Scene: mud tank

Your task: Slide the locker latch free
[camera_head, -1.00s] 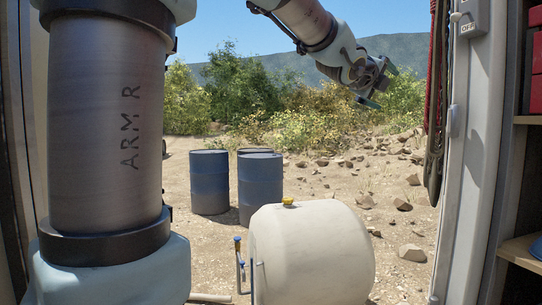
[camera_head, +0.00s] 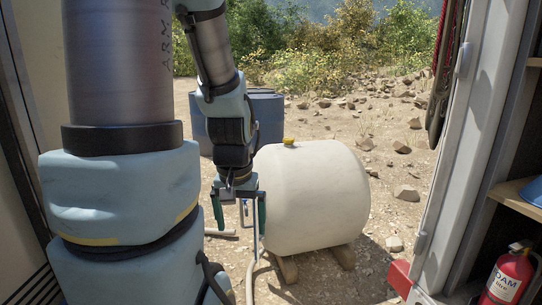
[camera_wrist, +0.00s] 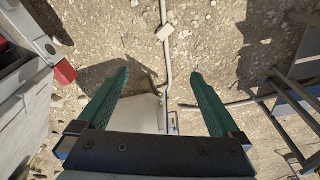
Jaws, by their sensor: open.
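I cannot make out a locker latch for certain in either view. The pale upright frame (camera_head: 455,150) at the right of the head view has small fittings on its edge, and I cannot tell whether one is the latch. My gripper (camera_head: 242,228) is open and empty, pointing down beside the left end of the cream tank. In the wrist view its two green fingers (camera_wrist: 160,73) stand wide apart with nothing held between them. Ground and a pale hose show beyond them.
The cream tank (camera_head: 315,195) lies on wooden blocks, with a yellow cap on top. Blue barrels (camera_head: 268,115) stand behind my arm. A red fire extinguisher (camera_head: 510,275) and a wooden shelf (camera_head: 520,195) are at right. Stony ground lies open behind the tank.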

